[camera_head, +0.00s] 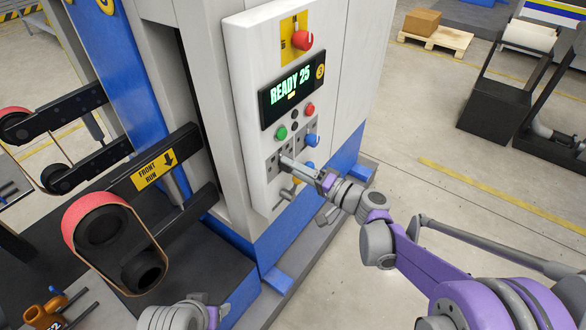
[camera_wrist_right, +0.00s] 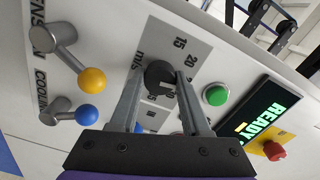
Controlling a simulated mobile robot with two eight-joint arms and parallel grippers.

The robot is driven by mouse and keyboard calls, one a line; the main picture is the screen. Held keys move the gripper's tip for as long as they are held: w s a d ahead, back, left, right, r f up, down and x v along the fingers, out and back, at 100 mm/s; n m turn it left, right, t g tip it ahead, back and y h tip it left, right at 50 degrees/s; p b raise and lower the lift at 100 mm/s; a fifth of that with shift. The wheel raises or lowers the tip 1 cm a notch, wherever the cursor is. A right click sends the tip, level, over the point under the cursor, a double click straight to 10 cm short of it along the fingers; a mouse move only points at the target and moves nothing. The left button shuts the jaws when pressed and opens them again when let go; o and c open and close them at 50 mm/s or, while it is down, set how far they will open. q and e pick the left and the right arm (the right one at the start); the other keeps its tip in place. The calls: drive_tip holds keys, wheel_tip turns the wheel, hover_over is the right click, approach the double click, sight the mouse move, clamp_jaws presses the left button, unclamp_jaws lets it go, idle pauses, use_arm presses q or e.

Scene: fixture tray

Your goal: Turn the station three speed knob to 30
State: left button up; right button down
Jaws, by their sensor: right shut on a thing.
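My right gripper (camera_wrist_right: 161,86) is shut on this knob, one finger on each side. In the head view the right gripper (camera_head: 281,158) reaches the lower part of the control panel (camera_head: 246,60) and hides the knob. The display (camera_head: 290,94) reads READY 25, with a yellow 3 badge beside it. The knob's exact pointer setting is hard to read.
A yellow-tipped lever (camera_wrist_right: 90,79) shows in the wrist view. A red emergency knob (camera_head: 302,40) sits above the display.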

drive_tip(key=m+b, duration=0.1)
drive_tip(key=m, duration=0.8)
drive_tip(key=shift+m+b, duration=0.3)
drive_tip(key=shift+m, duration=0.1)
idle(0.4)
drive_tip(key=shift+c, duration=1.8)
unclamp_jaws()
drive_tip(key=shift+d, duration=0.1)
drive_tip(key=v, duration=1)
drive_tip(key=shift+s+d, duration=0.25)
